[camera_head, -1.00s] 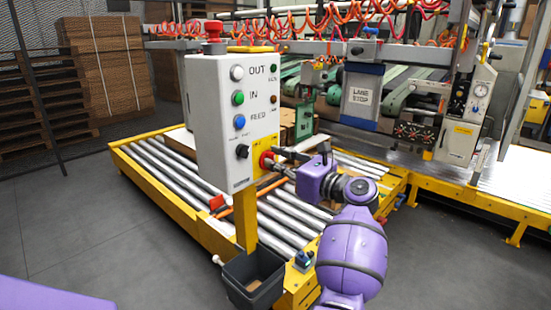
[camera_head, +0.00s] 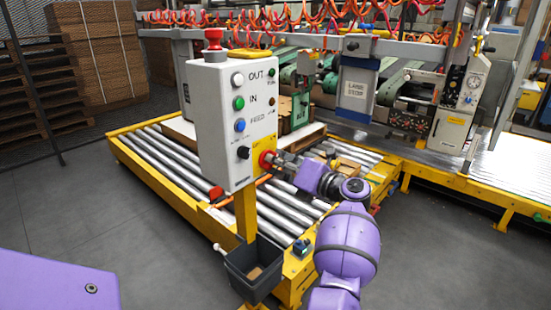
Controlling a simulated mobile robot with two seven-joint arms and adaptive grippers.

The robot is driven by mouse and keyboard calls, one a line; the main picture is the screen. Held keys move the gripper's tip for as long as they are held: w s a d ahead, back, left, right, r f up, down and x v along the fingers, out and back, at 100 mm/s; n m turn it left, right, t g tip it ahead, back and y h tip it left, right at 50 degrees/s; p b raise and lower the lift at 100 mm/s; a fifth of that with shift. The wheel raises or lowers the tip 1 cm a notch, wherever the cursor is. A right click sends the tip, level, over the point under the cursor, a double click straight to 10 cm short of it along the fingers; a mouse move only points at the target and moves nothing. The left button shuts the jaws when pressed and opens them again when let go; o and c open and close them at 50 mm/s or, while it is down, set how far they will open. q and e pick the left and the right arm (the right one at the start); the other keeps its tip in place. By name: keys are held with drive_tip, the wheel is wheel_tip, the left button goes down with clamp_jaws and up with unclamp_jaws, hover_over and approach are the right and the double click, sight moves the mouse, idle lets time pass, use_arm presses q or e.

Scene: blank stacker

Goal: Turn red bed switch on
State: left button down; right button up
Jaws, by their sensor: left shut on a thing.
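The red bed switch (camera_head: 265,160) is a red round knob on a yellow plate, low on the right part of the grey-white control box's front. My left gripper (camera_head: 274,161) is at the knob from the right, with its fingers shut on it. The fingers partly hide the knob, so its exact turn position cannot be read. My purple left wrist and arm reach in from the lower right. My right gripper is not in view.
The control box (camera_head: 213,125) stands on a yellow post and carries a red mushroom button (camera_head: 213,38) on top. White, green and blue buttons and a black knob (camera_head: 243,152) sit beside the switch. A dark bin (camera_head: 252,268) hangs below. A roller conveyor (camera_head: 170,160) lies behind.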

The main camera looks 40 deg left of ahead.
use_arm(q)
drive_tip(key=shift+m, duration=0.5)
drive_tip(key=c, duration=1.8)
unclamp_jaws()
drive_tip(key=shift+o, duration=0.2)
drive_tip(key=shift+d, duration=0.1)
drive_tip(key=s+d, duration=0.1)
drive_tip(key=d, duration=1.1)
drive_tip(key=shift+a, duration=0.1)
